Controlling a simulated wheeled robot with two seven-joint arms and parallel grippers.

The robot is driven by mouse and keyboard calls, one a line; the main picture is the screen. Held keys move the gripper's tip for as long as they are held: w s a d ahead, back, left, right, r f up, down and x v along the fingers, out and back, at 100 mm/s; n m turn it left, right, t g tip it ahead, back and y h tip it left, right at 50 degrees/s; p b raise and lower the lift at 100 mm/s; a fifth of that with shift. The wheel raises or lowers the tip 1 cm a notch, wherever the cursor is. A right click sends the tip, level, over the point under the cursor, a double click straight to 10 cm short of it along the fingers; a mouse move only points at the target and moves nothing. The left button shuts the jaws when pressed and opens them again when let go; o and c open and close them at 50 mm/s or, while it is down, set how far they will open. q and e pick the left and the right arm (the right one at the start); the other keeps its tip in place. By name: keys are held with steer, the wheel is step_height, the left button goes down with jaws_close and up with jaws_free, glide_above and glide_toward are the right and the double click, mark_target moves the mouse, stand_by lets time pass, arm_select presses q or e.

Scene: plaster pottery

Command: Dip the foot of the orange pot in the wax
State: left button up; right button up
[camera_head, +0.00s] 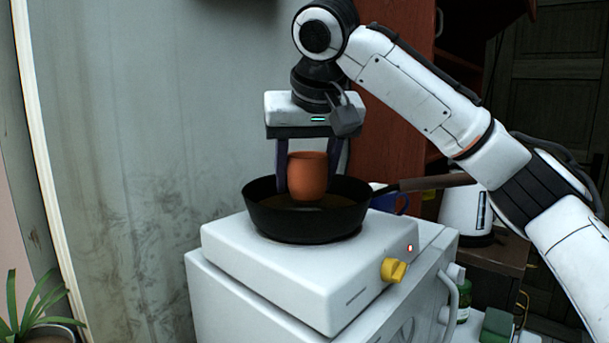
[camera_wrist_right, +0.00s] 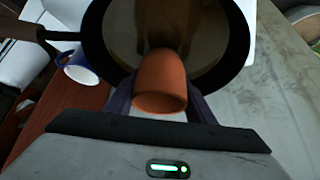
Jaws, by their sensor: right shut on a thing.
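The orange pot (camera_head: 308,177) is upright in my right gripper (camera_head: 308,185), whose two dark fingers are shut on it from both sides. The pot is over and partly inside the black pan (camera_head: 262,222), its lower end close to the brownish wax (camera_head: 290,203). I cannot tell whether the foot touches the wax. The right wrist view shows the pot (camera_wrist_right: 162,85) between the fingers, with its mouth toward the camera, and the wax (camera_wrist_right: 205,50) in the pan beyond it. The foot itself is hidden. My left gripper is not in view.
The pan stands on a white hotplate (camera_head: 290,275) with a yellow knob (camera_head: 393,270). Its handle (camera_head: 435,182) points right. A plant (camera_head: 35,305) is at lower left.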

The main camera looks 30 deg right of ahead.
mark_target(305, 153)
steer(key=shift+r, duration=0.1)
step_height(305, 153, up, 3)
steer(key=p, duration=0.3)
steer(key=shift+r, duration=0.15)
steer(key=shift+r+p, duration=0.85)
steer(key=shift+r, duration=0.45)
step_height(305, 153, up, 2)
steer(key=shift+r, duration=0.25)
